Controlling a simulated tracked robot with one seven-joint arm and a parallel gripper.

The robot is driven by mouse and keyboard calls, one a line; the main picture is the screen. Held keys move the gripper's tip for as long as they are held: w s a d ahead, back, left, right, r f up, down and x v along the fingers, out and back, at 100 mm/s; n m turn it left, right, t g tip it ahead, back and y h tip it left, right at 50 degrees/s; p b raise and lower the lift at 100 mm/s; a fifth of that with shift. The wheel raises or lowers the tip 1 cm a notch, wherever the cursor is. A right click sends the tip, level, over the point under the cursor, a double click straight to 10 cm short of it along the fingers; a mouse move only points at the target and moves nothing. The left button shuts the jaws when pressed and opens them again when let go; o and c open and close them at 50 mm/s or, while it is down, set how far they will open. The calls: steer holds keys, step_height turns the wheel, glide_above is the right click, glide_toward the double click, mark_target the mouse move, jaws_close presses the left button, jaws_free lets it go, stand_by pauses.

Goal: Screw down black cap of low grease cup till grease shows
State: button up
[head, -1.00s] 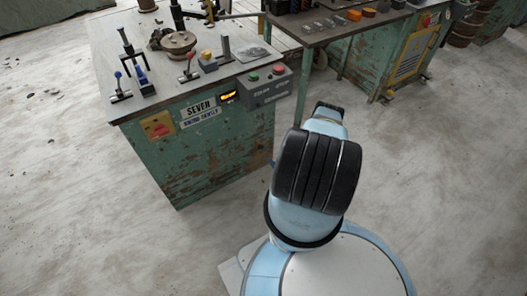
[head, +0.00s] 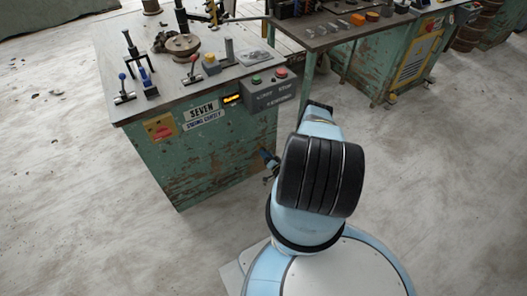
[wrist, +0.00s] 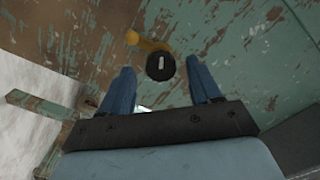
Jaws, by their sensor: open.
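The black cap (wrist: 160,68) shows in the wrist view as a round dark disc with a short pale mark on it. It sits by a yellow fitting (wrist: 146,42) against the worn green side of the bench. My gripper (wrist: 160,64) is open, with its two blue fingers on either side of the cap and visible gaps between. No grease can be made out. In the head view, part of my gripper (head: 268,159) shows beside the bench's right edge. The cap cannot be made out there.
The green bench (head: 190,165) carries levers, a round metal part (head: 178,46) and a control box (head: 270,92) with green and red buttons. A second table (head: 340,35) stands behind to the right.

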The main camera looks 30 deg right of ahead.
steer(key=shift+w, duration=1.6)
steer(key=shift+c, duration=0.3)
steer(key=c, duration=1)
steer(key=shift+n, duration=1.3)
steer(key=o, duration=1.1)
steer(key=shift+c, duration=0.2)
steer(key=shift+s, duration=0.15)
steer(key=s, duration=1.3)
steer(key=shift+s+d, duration=0.25)
steer(key=shift+f, duration=0.1)
